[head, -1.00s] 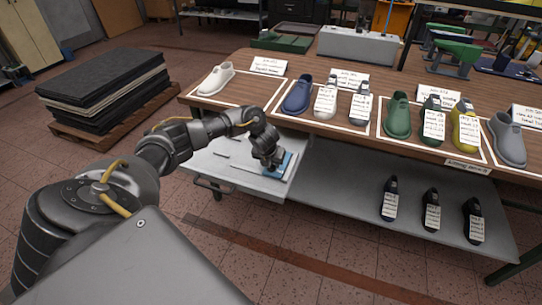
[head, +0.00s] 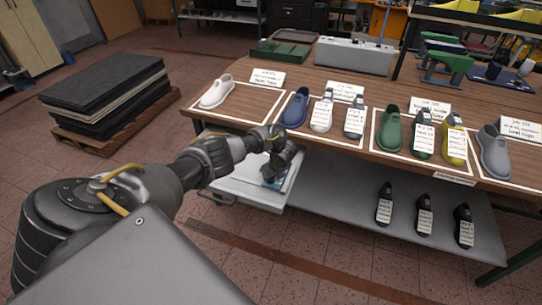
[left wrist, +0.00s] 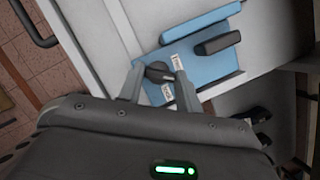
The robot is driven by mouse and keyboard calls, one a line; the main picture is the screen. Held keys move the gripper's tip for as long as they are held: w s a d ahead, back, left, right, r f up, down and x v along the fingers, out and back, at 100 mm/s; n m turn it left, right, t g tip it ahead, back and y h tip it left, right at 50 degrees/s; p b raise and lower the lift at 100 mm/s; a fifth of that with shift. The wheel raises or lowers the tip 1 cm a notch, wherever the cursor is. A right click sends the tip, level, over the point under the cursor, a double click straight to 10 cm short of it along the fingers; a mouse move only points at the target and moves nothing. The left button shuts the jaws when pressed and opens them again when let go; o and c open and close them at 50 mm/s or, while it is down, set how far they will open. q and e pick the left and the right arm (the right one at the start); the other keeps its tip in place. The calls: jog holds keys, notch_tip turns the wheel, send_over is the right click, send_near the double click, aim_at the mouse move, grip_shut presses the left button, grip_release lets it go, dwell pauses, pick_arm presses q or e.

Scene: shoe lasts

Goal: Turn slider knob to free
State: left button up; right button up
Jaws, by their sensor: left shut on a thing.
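A dark slider knob (left wrist: 158,72) sits on a blue plate (left wrist: 222,72) with two small white labels beside it, their lettering too small to read. My left gripper (left wrist: 158,82) has its fingers on either side of the knob and is shut on it. In the head view the left gripper (head: 270,174) is over the white pull-out tray (head: 236,184), covering most of the blue plate (head: 284,185). The knob itself is hidden there. My right gripper is not in view.
A dark block (left wrist: 218,43) stands on the blue plate near the knob. The wooden bench (head: 255,112) above the tray holds several shoes and cards. A grey lower shelf (head: 345,195) with three dark shoes lies to the right. Dark stacked sheets (head: 105,95) stand at the left.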

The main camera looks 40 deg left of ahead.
pick_arm(q)
jog(key=shift+w+n+g, duration=0.1)
jog(key=shift+n+g, duration=0.2)
jog(key=shift+n, duration=0.7)
jog(key=shift+n+g, duration=0.4)
jog(key=shift+n, duration=0.5)
jog(key=shift+w+n+g+b, duration=0.1)
jog(key=shift+n+g+b, duration=0.6)
jog(key=shift+n, duration=1)
jog(key=o, duration=1)
jog(key=shift+p+v, duration=1.2)
jog(key=shift+v, duration=4.2)
